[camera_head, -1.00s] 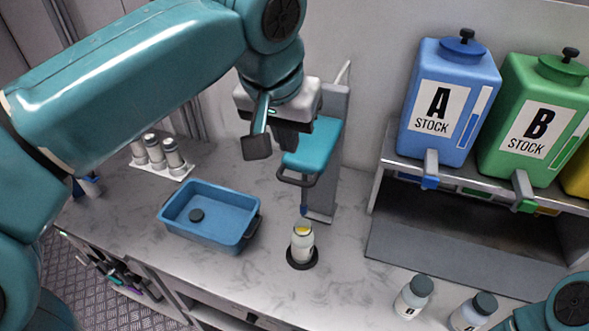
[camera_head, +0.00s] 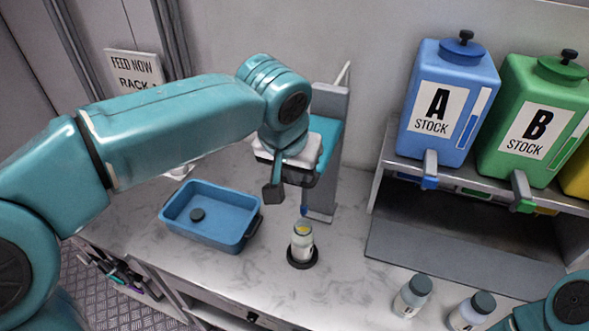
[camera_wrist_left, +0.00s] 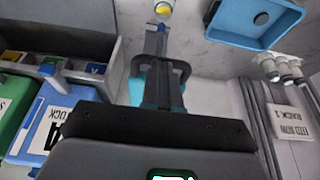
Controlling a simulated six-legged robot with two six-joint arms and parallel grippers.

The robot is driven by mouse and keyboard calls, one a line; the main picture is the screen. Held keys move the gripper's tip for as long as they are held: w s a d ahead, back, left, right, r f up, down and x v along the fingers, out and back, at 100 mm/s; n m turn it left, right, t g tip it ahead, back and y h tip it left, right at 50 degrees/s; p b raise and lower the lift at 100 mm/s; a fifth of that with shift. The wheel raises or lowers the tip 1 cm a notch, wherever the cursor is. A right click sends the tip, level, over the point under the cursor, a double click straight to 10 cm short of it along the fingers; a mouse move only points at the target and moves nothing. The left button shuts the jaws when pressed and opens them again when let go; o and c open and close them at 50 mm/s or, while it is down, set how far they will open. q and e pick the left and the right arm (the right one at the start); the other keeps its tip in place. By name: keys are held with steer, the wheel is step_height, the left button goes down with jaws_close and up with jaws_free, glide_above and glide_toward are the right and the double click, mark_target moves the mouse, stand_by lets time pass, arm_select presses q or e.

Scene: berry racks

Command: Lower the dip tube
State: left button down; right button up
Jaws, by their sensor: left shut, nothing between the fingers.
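The dip stand (camera_head: 325,145) is a grey post with a teal head and a dark handle loop. The teal head (camera_wrist_left: 137,90) and handle loop (camera_wrist_left: 181,72) show in the wrist view. The tube's blue tip (camera_head: 304,211) hangs above an open vial (camera_head: 302,238) with yellow contents, apart from it. The vial stands upright in a black round base (camera_head: 302,262). My left gripper (camera_head: 273,197) is shut and empty, at the front left of the teal head. It hides much of the head and handle in the head view; I cannot tell whether it touches them.
A blue tray (camera_head: 185,228) with a dark round piece in it sits left of the vial. Two capped bottles (camera_head: 412,297) stand at the front right. The stock tanks (camera_head: 447,100) stand on a shelf at right. Counter around the vial is clear.

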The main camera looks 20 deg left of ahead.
steer(key=shift+f, duration=0.15)
step_height(320, 180, down, 14)
steer(key=b, duration=1.4)
